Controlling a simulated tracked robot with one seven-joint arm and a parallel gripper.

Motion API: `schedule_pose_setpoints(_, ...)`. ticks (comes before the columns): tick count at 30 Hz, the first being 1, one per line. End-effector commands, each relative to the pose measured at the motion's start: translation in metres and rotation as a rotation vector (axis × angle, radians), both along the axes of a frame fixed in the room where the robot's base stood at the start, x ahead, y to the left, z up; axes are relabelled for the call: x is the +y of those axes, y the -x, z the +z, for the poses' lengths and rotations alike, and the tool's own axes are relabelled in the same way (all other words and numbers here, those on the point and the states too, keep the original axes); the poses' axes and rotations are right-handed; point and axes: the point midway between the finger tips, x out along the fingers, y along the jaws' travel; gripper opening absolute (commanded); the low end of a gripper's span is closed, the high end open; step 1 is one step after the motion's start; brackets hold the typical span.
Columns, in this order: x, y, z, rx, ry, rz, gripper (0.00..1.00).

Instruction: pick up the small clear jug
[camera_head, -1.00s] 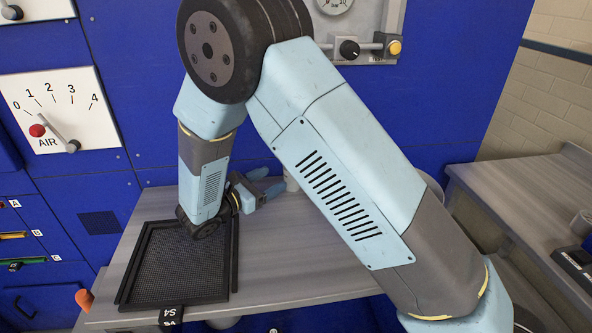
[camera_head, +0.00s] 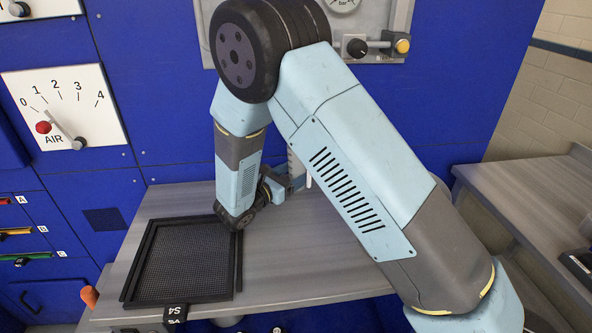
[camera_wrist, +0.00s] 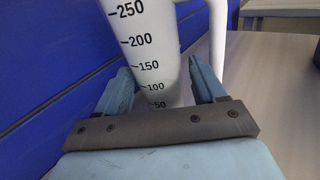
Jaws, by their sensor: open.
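The small jug (camera_wrist: 148,55) stands upright close in front of my wrist camera, pale and see-through with black marks from 50 to 250. Its handle (camera_wrist: 217,45) is on the right in the wrist view. My gripper (camera_wrist: 162,80) is open, with one blue finger on each side of the jug's lower part. I cannot tell whether either finger touches it. In the head view my gripper (camera_head: 290,183) is low over the table behind the black tray, and my arm hides most of the jug.
The black mesh tray (camera_head: 150,292) lies on the grey table (camera_head: 290,278), left of my gripper. The blue machine wall (camera_head: 150,100) rises close behind. Another grey table (camera_head: 525,205) stands at the right. The table's front middle is clear.

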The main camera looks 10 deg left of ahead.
Motion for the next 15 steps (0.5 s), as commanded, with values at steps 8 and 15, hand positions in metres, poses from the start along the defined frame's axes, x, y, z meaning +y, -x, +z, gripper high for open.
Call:
schedule_pose_setpoints(8, -0.020, -0.030, -0.001, 0.000, 0.000, -0.001, 0.69)
schedule_pose_setpoints(15, -0.021, -0.033, -0.001, 0.000, 0.000, 0.001, 0.69)
